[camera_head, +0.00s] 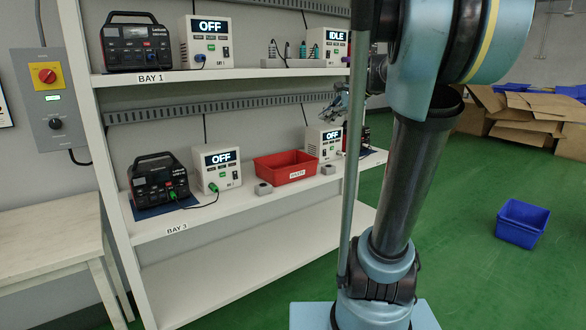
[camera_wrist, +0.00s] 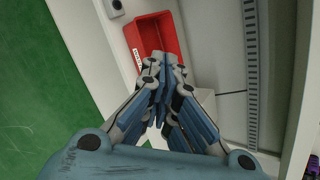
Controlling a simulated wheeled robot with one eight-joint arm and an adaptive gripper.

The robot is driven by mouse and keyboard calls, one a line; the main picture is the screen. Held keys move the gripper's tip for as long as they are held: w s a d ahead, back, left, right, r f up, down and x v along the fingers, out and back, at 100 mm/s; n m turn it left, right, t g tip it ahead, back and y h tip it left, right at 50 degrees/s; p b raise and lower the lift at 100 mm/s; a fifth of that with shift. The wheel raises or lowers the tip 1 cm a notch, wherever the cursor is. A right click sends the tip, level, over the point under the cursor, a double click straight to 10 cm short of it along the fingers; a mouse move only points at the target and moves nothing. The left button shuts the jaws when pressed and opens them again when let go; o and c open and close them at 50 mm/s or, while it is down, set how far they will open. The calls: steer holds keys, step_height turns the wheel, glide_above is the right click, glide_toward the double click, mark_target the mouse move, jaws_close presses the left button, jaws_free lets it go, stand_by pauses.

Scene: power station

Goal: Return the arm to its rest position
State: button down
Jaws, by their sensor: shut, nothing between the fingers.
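My gripper (camera_wrist: 165,62) is shut and empty in the wrist view, its fingertips together in front of the red bin (camera_wrist: 168,28). In the head view my gripper (camera_head: 338,108) shows small, beside the right end of the shelf unit and in front of a white charger reading OFF (camera_head: 323,144). The arm's big blue-grey and black links stand in the right half of the head view and hide part of the shelf's right side. The wrist is partly hidden behind them.
The shelf unit (camera_head: 213,76) holds black power packs (camera_head: 135,43), white chargers (camera_head: 218,169) and the red bin (camera_head: 286,167). A white table (camera_head: 50,240) stands left. A blue crate (camera_head: 522,223) sits on the green floor; cardboard boxes (camera_head: 520,118) lie behind. Floor around the crate is clear.

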steer(key=s+d+f+n+g+h, duration=0.2)
steer(key=s+f+n, duration=0.6)
steer(key=s+f, duration=0.7)
steer(key=s+d+f+n+g+h, duration=0.3)
steer(key=s+f+n, duration=0.5)
steer(key=s+f, duration=0.6)
steer(key=d+f+h, duration=0.1)
steer(key=h, duration=0.1)
steer(key=shift+s+d+f+h, duration=0.25)
steer(key=shift+s+d+h, duration=0.1)
steer(key=shift+d+h, duration=0.05)
steer(key=shift+w+f, duration=0.2)
steer(key=shift+w, duration=0.25)
steer(key=shift+s, duration=0.1)
